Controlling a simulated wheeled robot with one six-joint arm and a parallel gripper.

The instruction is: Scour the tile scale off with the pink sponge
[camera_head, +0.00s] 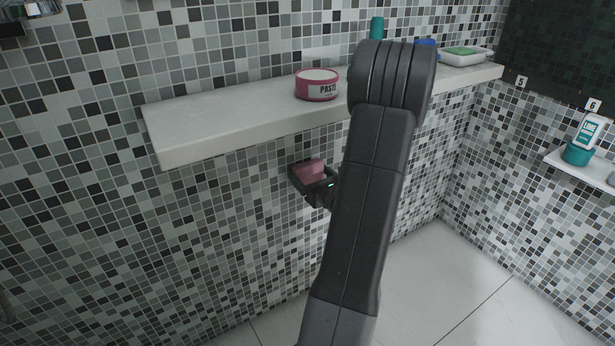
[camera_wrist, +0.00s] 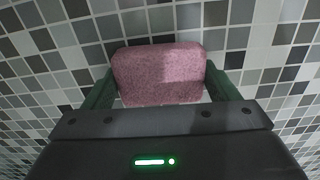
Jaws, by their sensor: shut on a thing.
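The pink sponge (camera_head: 311,168) is held in my gripper (camera_head: 315,176), below the shelf and close to the mosaic tile wall (camera_head: 220,220). In the wrist view the sponge (camera_wrist: 160,74) sits between the two dark green fingers of my gripper (camera_wrist: 160,82), which are shut on its sides. The sponge's far face is toward the tiles; I cannot tell whether it touches them. The tiles are white, grey and black. I cannot make out a distinct patch of scale; the sponge and my arm hide part of the wall.
A pale shelf (camera_head: 215,118) juts from the wall above my gripper. On it stand a pink PASTE tub (camera_head: 317,85), a teal bottle (camera_head: 376,28) and a white dish (camera_head: 463,55) with a green top. A LIME bottle (camera_head: 588,134) stands on a small right-hand shelf (camera_head: 581,168).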

